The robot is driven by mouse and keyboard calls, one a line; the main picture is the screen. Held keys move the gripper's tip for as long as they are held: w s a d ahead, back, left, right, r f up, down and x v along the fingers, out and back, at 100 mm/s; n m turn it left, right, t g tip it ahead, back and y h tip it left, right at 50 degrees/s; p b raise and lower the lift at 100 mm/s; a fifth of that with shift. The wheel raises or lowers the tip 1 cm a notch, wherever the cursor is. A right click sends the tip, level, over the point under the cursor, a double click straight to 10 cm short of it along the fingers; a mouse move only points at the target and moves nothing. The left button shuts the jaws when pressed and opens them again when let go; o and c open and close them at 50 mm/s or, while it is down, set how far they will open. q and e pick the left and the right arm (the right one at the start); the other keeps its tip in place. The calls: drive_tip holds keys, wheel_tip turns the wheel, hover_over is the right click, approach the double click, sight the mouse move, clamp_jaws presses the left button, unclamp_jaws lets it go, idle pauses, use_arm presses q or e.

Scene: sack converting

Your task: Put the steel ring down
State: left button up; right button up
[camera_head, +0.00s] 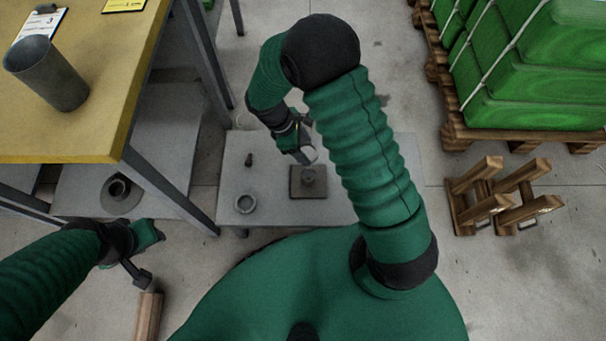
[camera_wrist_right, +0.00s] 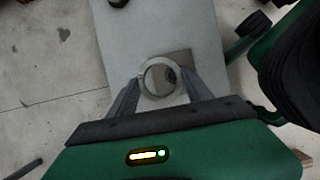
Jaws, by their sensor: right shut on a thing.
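The steel ring (camera_wrist_right: 144,80) sits between the two fingers of my right gripper (camera_wrist_right: 163,88) in the right wrist view, and the fingers are shut on it. In the head view my right gripper (camera_head: 304,154) holds the pale ring above the low grey bench, just behind a square dark plate (camera_head: 299,192) with a small round piece at its middle. The ring looks apart from the plate, but its height is hard to judge. My left gripper (camera_head: 146,257) is at the lower left; its jaw state is unclear.
A yellow-topped table (camera_head: 110,90) with a metal cup (camera_head: 50,75) stands left. Wooden stands (camera_head: 497,195) and a pallet (camera_head: 470,133) of green sacks (camera_head: 540,80) are right.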

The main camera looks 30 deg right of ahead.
drive_tip(key=s+f+n, duration=0.1)
drive_tip(key=s+a+f+n+t, duration=0.1)
drive_tip(key=f+n, duration=0.1)
drive_tip(key=s+f+n, duration=0.1)
drive_tip(key=shift+a+f+n+t+h, duration=0.2)
drive_tip(key=shift+n+t+h, duration=0.1)
drive_tip(key=shift+t+h, duration=0.1)
drive_tip(key=f+b, duration=0.3)
drive_tip(key=f, duration=0.2)
drive_tip(key=f+b, duration=0.3)
drive_tip(key=f, duration=0.2)
drive_tip(key=shift+d, duration=0.2)
drive_tip(key=shift+r, duration=0.1)
clamp_jaws()
drive_tip(key=o, duration=1.6)
unclamp_jaws()
